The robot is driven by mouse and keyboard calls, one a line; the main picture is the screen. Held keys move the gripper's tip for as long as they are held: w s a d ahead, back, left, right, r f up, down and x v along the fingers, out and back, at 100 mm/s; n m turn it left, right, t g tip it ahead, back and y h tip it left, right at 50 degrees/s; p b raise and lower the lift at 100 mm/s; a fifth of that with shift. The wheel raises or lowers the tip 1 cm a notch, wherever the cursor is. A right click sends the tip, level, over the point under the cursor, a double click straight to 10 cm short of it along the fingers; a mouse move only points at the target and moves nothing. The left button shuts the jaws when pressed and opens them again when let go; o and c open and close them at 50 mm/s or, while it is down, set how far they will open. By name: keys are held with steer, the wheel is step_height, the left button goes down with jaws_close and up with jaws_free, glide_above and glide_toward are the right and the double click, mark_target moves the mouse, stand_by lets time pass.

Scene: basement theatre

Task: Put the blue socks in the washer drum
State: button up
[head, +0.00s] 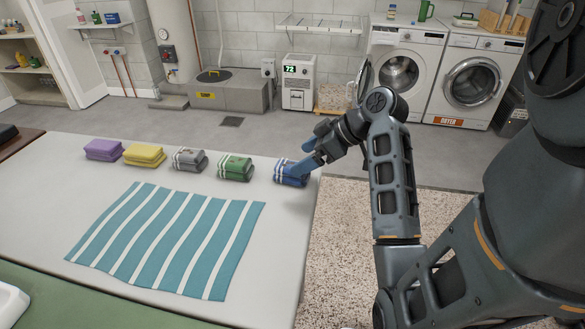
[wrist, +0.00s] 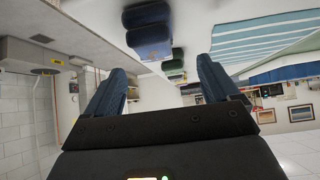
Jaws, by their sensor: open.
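The blue socks (head: 289,180), a folded bundle with pale stripes, lie at the right end of a row of bundles on the white table, near its right edge. They also show at the top of the wrist view (wrist: 149,36), ahead of the fingers. My gripper (head: 309,152) is open and empty beside them; one blue finger overlaps the bundle in the head view, and I cannot tell whether it touches. Both fingers show in the wrist view (wrist: 160,82). The washer (head: 408,52) stands at the back right with its round door (head: 364,82) swung open and its drum (head: 397,73) visible.
Green (head: 236,168), grey (head: 189,160), yellow (head: 144,155) and purple (head: 103,149) bundles lie left along the table (head: 280,240). A teal striped cloth (head: 165,240) lies flat in front. A dryer (head: 474,82) stands right of the washer. Open floor separates table and machines.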

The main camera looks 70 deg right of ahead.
steer(key=shift+s+d, duration=0.35)
steer(key=shift+s, duration=0.15)
steer(key=shift+f, duration=0.2)
steer(key=x, duration=0.7)
steer(key=shift+a+f, duration=0.1)
steer(key=shift+f, duration=0.1)
steer(key=shift+c, duration=0.3)
steer(key=c, duration=1.1)
steer(key=shift+r, duration=0.1)
